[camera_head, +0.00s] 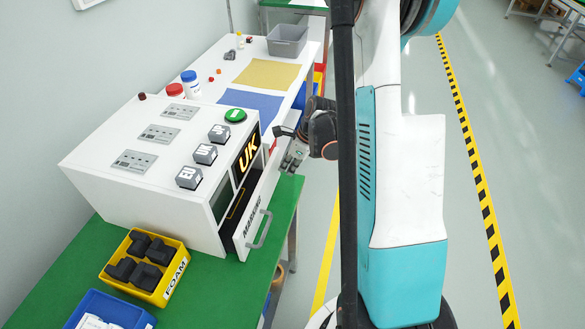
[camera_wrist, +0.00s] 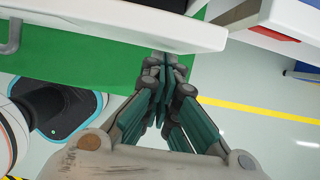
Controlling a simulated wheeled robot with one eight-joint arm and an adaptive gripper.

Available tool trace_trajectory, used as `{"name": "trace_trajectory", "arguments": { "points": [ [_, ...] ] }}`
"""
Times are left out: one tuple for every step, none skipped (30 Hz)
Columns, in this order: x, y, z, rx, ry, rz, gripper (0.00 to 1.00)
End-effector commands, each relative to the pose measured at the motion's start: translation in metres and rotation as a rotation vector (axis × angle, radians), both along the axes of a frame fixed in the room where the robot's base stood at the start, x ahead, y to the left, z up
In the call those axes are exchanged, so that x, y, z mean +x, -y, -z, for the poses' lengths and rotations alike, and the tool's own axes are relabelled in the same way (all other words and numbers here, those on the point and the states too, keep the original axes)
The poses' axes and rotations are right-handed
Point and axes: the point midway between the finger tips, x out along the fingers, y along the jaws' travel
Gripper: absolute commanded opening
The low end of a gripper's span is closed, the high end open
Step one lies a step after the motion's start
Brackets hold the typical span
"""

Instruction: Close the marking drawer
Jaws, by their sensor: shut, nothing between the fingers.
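The marking machine (camera_head: 150,165) is a white box on the green table. Its marking drawer (camera_head: 250,228) stands partly out, with a dark gap behind its white front. A grey handle (camera_head: 261,231) is on that front. In the wrist view the drawer front (camera_wrist: 120,22) runs across the top, with the handle (camera_wrist: 10,38) at left. My gripper (camera_head: 289,160) is at the far end of the drawer front, on its outer side. In the wrist view its fingers (camera_wrist: 165,62) are shut and empty, close to the front's edge; I cannot tell whether they touch it.
A yellow foam bin (camera_head: 146,266) and a blue bin (camera_head: 108,311) stand on the green table (camera_head: 210,285) at near left. Buttons EU, UK and others sit on the machine's top. A white table (camera_head: 215,62) with mats is behind. Floor at right is clear.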

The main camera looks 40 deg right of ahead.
Motion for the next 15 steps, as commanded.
{"name": "trace_trajectory", "arguments": {
  "points": [
    [0.000,0.000,0.000,0.000,0.000,0.000,0.00],
    [0.000,0.000,0.000,0.000,0.000,0.000,0.00],
    [0.000,0.000,0.000,0.000,0.000,0.000,0.00],
    [0.000,0.000,0.000,0.000,0.000,0.000,0.00],
    [0.000,0.000,0.000,0.000,0.000,0.000,0.00],
    [0.000,0.000,0.000,0.000,0.000,0.000,0.00],
    [0.001,0.000,0.000,0.000,0.000,0.000,0.00],
    [0.002,-0.001,0.000,0.000,0.000,-0.001,0.00],
    [0.004,-0.003,0.000,-0.001,0.000,-0.002,0.00],
    [0.007,-0.005,0.000,0.000,0.000,-0.002,0.00],
    [0.010,-0.008,0.000,0.000,0.000,-0.002,0.00],
    [0.015,-0.012,0.000,0.000,0.000,-0.003,0.00],
    [0.020,-0.015,0.001,0.000,0.000,-0.004,0.00],
    [0.024,-0.018,0.001,0.000,0.000,-0.004,0.00],
    [0.030,-0.023,0.001,-0.001,0.001,-0.003,0.00]
  ]
}}
